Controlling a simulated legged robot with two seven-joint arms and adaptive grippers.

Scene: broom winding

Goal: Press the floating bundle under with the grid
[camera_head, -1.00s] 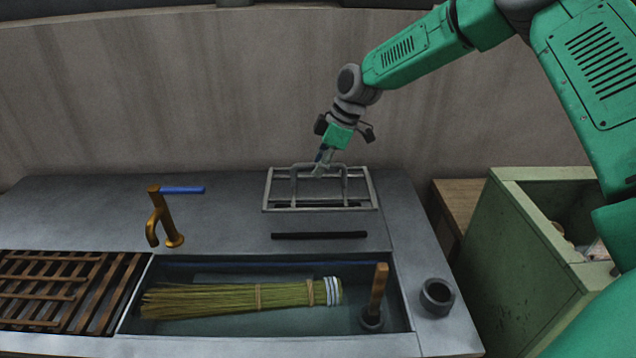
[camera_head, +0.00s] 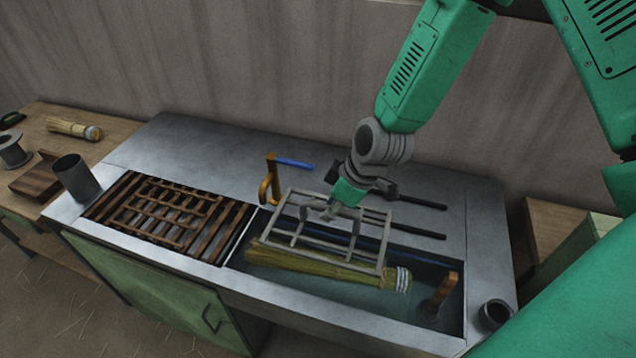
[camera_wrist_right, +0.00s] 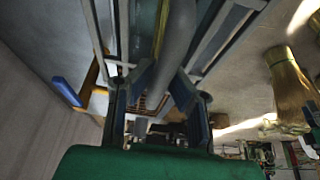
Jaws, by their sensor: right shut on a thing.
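The grey metal grid (camera_head: 312,258) hangs over the sink basin, above the straw bundle (camera_head: 330,264). My right gripper (camera_head: 334,212) is shut on the grid's raised handle; the handle also shows between the fingers in the right wrist view (camera_wrist_right: 176,50). The bundle lies lengthwise in the water (camera_head: 385,297), its white-banded end (camera_head: 403,280) out to the right of the grid. The grid covers part of the bundle from this view; I cannot tell whether they touch. My left gripper is not in view.
A brass tap (camera_head: 270,180) stands close behind the grid's left end. A wooden-handled tool (camera_head: 440,295) stands at the basin's right end, with a grey cup (camera_head: 495,314) beyond. A brown slatted rack (camera_head: 165,215) lies left of the basin. Two dark bars lie behind.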

